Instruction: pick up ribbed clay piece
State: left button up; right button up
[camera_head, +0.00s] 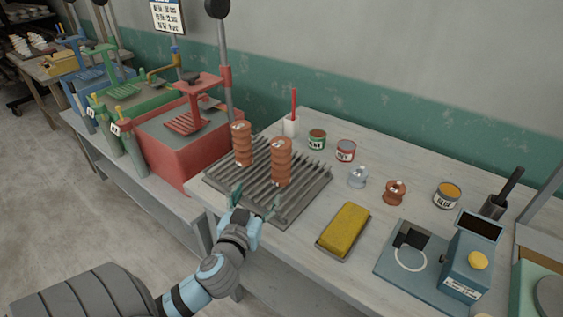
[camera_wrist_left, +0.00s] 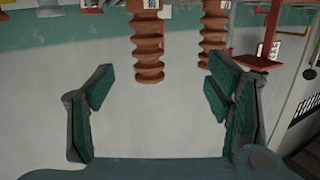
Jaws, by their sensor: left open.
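Two ribbed orange-brown clay pieces stand upright on a grey slatted rack (camera_head: 310,191): a nearer right one (camera_head: 281,165) and a farther left one (camera_head: 242,148). My left gripper (camera_head: 256,198) is open and empty at the rack's near edge, in front of the nearer piece and apart from it. In the left wrist view, which looks upside down, the nearer piece (camera_wrist_left: 148,50) shows beyond the open fingers (camera_wrist_left: 160,95), between them but farther off. The other piece (camera_wrist_left: 212,32) shows to its right. Their lower ends are cut off there. My right gripper is not in view.
A red press (camera_head: 165,145) stands left of the rack. A yellow sponge (camera_head: 346,226) lies on a tray to the right. A white holder (camera_head: 290,126) stands behind the rack.

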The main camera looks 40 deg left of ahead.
aim_at(281, 152)
pick_arm(q)
jog(key=shift+t+h, duration=0.3)
jog(key=shift+t, duration=0.6)
jog(key=r+x, duration=0.1)
jog(key=x, duration=0.4)
jog(key=p+x, duration=0.1)
jog(key=x, duration=0.4)
jog(key=d+r+p+x, duration=0.1)
jog(key=x, duration=0.5)
jog(key=shift+w+d+r, duration=0.1)
jog(key=shift+w+r, duration=0.15)
jog(key=shift+r, duration=0.05)
grip_shut()
